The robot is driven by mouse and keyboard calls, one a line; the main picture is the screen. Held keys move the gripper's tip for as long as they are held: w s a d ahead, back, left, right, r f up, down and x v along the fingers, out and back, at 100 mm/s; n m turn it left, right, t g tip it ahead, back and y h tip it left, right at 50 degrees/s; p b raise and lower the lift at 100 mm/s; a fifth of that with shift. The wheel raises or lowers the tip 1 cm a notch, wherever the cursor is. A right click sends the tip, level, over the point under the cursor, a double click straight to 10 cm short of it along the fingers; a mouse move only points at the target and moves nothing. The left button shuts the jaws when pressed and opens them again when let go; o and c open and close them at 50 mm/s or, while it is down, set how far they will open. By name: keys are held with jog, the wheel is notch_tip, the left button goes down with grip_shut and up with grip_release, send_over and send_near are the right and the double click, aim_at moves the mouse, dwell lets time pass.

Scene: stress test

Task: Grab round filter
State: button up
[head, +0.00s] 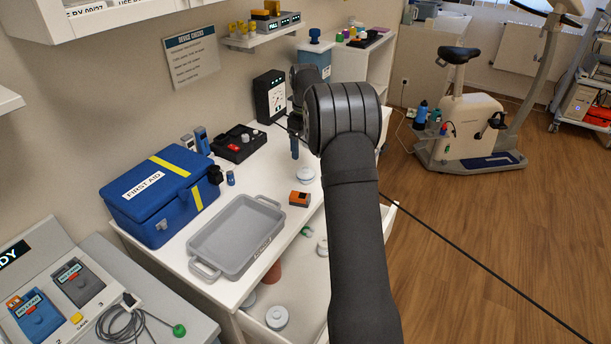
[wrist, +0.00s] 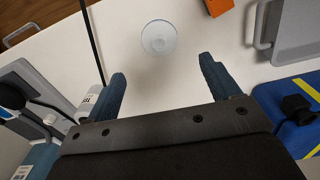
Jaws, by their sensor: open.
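A round white filter (head: 305,174) lies flat on the white counter, and it also shows in the wrist view (wrist: 159,37). My gripper (wrist: 163,82) is open and empty, with its two blue fingers spread wide. In the wrist view the filter lies beyond the fingertips, roughly centred between them, and nothing touches it. In the head view one blue finger of my gripper (head: 295,148) shows above the counter behind the filter; my arm hides the rest.
An orange block (head: 300,198) and a grey tray (head: 194,245) stand near the filter. A blue first-aid box (head: 150,212), a black tray (head: 228,152) and a gauge box (head: 262,97) line the wall. A thin dark cable crosses beside my arm. Similar round white pieces (head: 277,317) lie lower down.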

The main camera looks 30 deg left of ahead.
aim_at(306, 168)
notch_tip(306, 168, down, 11)
jog(key=shift+d+f, duration=0.15)
jog(key=shift+f, duration=0.05)
jog(key=c, duration=1.1)
